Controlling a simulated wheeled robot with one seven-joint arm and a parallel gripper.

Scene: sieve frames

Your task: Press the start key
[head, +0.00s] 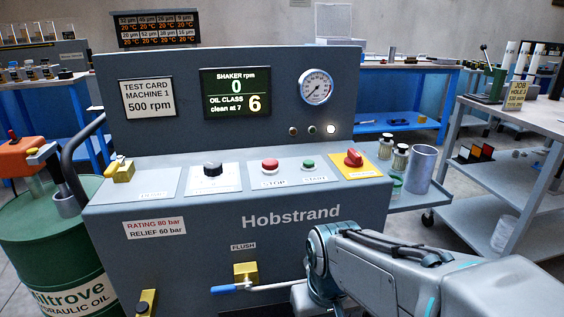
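The green start key (308,164) sits on the sloped desk of the grey Hobstrand machine (200,235). A faint label, which seems to read START, lies just below it. The red stop key (270,165) is just to its left. A display (236,93) reads shaker rpm 0, oil class 6, clean at 7. My arm comes in from the lower right, in front of the machine and below the desk. My gripper does not show, so I cannot tell whether it is open or shut. Nothing covers the start key.
A black knob (212,170) and a yellow lever (122,170) are left of the keys; a red knob on a yellow plate (353,158) is right. A blue-handled flush valve (246,272) projects from the front. A green oil drum (60,250) stands left.

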